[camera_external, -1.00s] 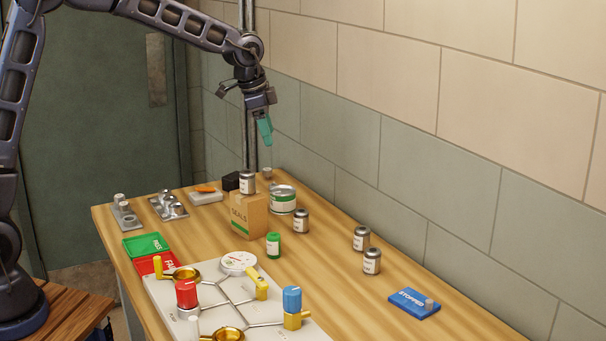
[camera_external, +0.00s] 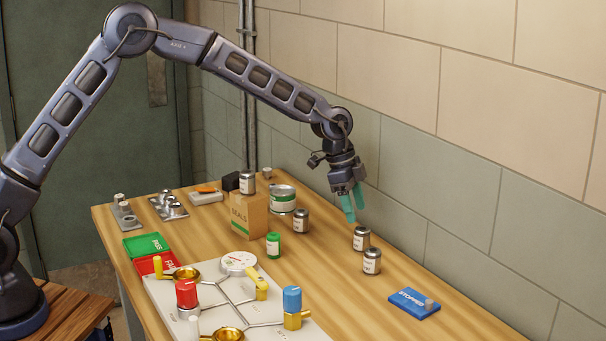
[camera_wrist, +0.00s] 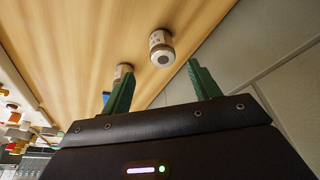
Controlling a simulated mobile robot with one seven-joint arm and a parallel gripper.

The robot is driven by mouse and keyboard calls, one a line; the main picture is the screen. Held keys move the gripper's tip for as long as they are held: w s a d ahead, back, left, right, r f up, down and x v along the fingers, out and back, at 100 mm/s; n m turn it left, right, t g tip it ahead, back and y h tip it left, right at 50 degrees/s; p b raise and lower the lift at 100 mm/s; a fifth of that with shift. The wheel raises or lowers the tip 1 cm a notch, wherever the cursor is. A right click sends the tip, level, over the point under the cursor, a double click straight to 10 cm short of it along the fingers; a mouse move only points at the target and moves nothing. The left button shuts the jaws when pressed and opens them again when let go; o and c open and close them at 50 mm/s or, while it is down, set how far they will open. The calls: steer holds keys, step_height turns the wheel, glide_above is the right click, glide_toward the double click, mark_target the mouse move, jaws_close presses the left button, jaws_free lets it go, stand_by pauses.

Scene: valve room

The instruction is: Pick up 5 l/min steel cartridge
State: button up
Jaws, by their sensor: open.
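Several steel cartridges with white labels stand on the wooden bench; I cannot read their flow values. Two stand close together on the right, a rear one (camera_external: 361,239) and a front one (camera_external: 372,262). Another steel cartridge (camera_external: 301,221) stands beside the green-banded can, and one more (camera_external: 247,183) sits on the seals box. My gripper (camera_external: 355,207) is open and empty, pointing down just above the rear cartridge of the pair. In the wrist view, one cartridge (camera_wrist: 161,47) shows ahead between the green fingers (camera_wrist: 160,70), and another (camera_wrist: 123,70) shows behind the left fingertip.
The cardboard seals box (camera_external: 248,216), green-banded can (camera_external: 283,199) and green cartridge (camera_external: 273,245) stand to the left. A blue STOPPED plate (camera_external: 414,304) lies right of the pair. The white valve board (camera_external: 215,290) is at the front. The tiled wall (camera_external: 460,220) is close behind.

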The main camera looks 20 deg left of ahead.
mark_target(362, 228)
steer(key=x, duration=0.9)
steer(key=shift+w+d+f, duration=0.1)
steer(key=shift+w, duration=0.1)
steer(key=c, duration=1.2)
